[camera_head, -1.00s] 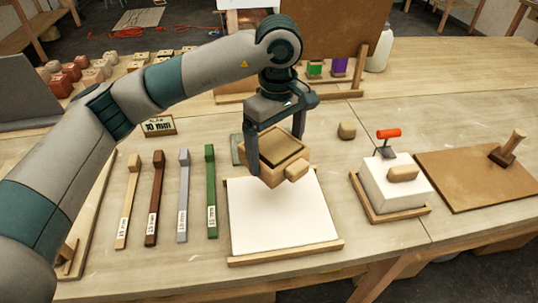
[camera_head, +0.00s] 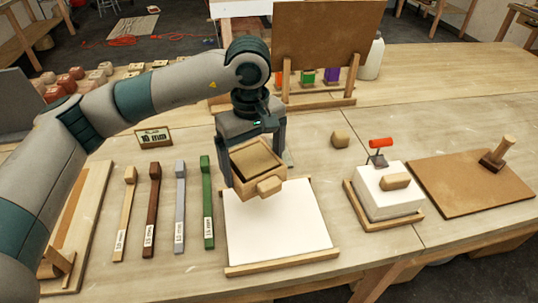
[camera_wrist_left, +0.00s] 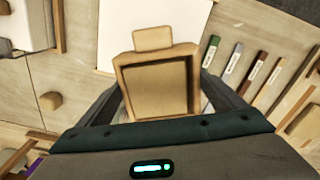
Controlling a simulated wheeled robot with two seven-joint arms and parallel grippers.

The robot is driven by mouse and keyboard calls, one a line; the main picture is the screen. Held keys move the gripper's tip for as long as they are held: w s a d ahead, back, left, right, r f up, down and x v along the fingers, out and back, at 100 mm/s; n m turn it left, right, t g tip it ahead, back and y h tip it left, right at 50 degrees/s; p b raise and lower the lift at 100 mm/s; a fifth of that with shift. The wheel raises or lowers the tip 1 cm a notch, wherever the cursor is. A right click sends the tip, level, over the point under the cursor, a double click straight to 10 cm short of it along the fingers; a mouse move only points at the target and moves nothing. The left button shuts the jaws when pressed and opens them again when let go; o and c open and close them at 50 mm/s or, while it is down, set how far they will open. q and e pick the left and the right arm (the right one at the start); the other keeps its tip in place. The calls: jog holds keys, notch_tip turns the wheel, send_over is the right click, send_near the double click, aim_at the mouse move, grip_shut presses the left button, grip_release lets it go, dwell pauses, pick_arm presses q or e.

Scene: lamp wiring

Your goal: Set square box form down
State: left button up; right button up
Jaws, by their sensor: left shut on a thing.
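The square box form (camera_head: 256,161) is a light wooden open box with a small block-shaped handle (camera_head: 269,186) on its near side. My left gripper (camera_head: 251,165) is shut on the box form, with one finger at each side. The box hangs above the far part of a white sheet (camera_head: 275,225) in a wooden frame. In the left wrist view the box form (camera_wrist_left: 158,88) sits between the two fingers, its open inside facing the camera. The sheet (camera_wrist_left: 185,20) shows beyond it. My right gripper is not in view.
Several labelled sticks, including a green one (camera_head: 207,205), lie left of the sheet. A white block with a red-handled tool (camera_head: 381,143) stands on a tray to the right. A small wooden block (camera_head: 340,137) lies behind. A brown board (camera_head: 470,181) lies far right.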

pick_arm(q)
jog(key=s+a+m+p, duration=0.5)
jog(key=s+a+m, duration=0.2)
jog(key=a, duration=0.5)
jog(key=shift+s+a+r+m+p, duration=0.2)
jog(key=shift+s+m+p, duration=0.15)
jog(key=shift+s, duration=0.65)
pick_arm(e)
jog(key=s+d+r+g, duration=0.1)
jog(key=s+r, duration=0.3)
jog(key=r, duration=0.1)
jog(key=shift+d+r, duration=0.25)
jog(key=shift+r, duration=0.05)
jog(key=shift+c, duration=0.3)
